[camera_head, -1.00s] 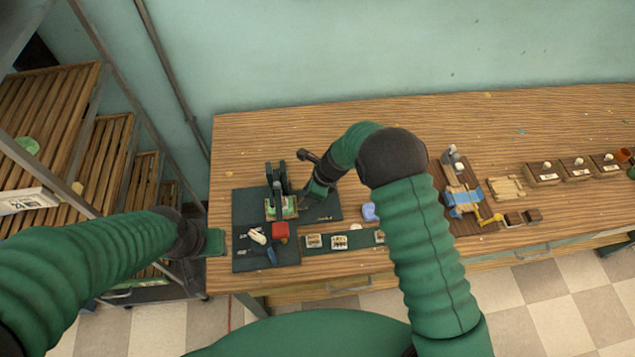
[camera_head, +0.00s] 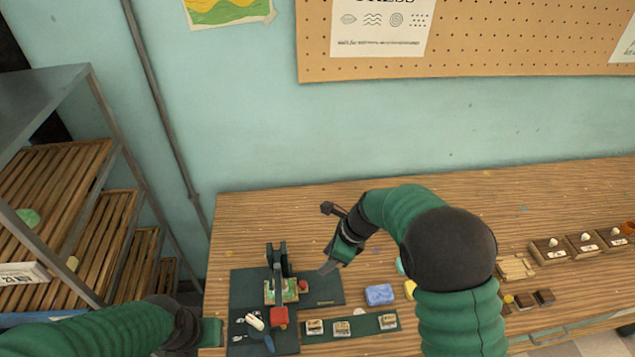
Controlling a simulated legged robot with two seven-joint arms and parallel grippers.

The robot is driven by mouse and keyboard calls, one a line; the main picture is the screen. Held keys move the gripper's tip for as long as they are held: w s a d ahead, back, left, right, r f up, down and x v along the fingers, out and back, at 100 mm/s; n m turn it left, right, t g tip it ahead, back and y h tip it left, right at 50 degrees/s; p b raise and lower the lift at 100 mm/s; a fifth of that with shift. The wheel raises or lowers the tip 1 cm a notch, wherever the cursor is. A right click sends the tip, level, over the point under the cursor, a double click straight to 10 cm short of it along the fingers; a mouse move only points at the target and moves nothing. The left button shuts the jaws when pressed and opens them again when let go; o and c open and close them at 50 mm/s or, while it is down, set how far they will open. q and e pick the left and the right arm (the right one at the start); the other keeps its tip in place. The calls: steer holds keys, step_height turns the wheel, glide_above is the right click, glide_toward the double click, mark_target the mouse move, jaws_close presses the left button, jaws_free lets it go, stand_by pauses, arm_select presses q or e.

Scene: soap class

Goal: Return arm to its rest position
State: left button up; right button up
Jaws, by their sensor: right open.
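My right arm comes in from the lower right and bends over the table. Its gripper (camera_head: 328,268) is open and empty, held above the right part of the dark green mat (camera_head: 240,292), to the right of the black press (camera_head: 278,262). My left arm comes in from the lower left. Its end (camera_head: 210,332) is at the table's left front corner; its fingers cannot be made out.
A red block (camera_head: 279,315) and a white item (camera_head: 254,321) lie on the mat. Several stamps sit on a green strip (camera_head: 370,323), with a blue block (camera_head: 379,294) behind. A slatted rack (camera_head: 75,240) stands left. The table's back is clear.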

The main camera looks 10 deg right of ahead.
steer(key=s+d+n+h+b, duration=0.1)
steer(key=s+d+n+h, duration=0.1)
steer(key=s+d+n, duration=0.4)
steer(key=s+d+r+n+t+h+b, duration=0.1)
steer(key=s+d+n, duration=0.5)
steer(key=s+n, duration=0.7)
steer(key=n+h, duration=0.1)
steer(key=n, duration=0.2)
steer(key=shift+s+r, duration=0.25)
steer(key=shift+s, duration=0.1)
steer(key=shift+s+d, duration=0.15)
steer(key=shift+d, duration=0.05)
steer(key=shift+a, duration=0.1)
